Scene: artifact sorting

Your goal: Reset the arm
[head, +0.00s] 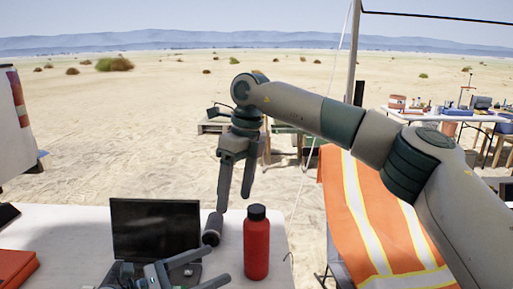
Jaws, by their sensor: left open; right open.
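My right arm reaches in from the right, across the upper middle of the head view. Its gripper (236,200) points down, its two fingers spread and nothing between them. It hangs behind and above the red bottle with a black cap (256,246), apart from it as far as I can see. My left gripper (217,264) is low in the view, in front of the open laptop (155,230). Its two fingers point right, apart and empty, towards the red bottle. It hides part of the laptop's keyboard.
A white table (80,230) carries the laptop, the bottle, a dark cylindrical object (212,229) and a red-orange case (15,268). An orange cloth with reflective stripes (350,195) hangs at the right. Another table with gear (450,115) stands farther back on open sand.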

